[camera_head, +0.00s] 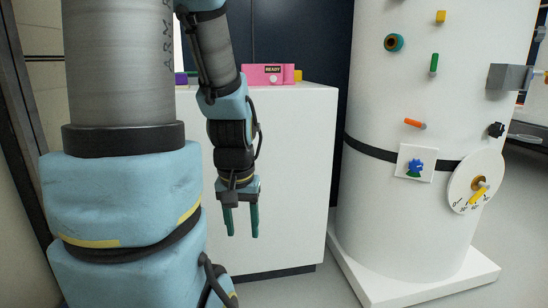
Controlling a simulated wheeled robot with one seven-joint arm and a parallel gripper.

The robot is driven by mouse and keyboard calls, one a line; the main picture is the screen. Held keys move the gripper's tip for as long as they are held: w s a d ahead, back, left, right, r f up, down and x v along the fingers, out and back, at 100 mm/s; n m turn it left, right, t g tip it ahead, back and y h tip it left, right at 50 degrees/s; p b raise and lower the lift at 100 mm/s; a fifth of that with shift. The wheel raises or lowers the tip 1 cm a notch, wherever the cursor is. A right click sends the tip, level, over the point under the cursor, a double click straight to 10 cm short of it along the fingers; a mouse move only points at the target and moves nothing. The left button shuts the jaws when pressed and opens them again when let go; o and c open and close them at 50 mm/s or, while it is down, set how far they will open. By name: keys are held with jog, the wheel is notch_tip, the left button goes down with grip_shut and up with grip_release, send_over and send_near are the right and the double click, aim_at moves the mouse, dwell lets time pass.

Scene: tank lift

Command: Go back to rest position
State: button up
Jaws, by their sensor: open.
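My gripper (241,222) hangs at the end of my blue and grey arm, with its two green fingers pointing down and apart. Nothing is between the fingers. It is in front of the white cabinet's front face, left of the white tank. My arm's large blue and grey links fill the left of the view and hide part of the cabinet.
A pink READY box (262,79) sits on the white cabinet (303,150).

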notch_tip(320, 180, up, 33)
jog(key=p, duration=3.2)
jog(key=shift+r, duration=0.2)
jog(key=shift+w, duration=0.1)
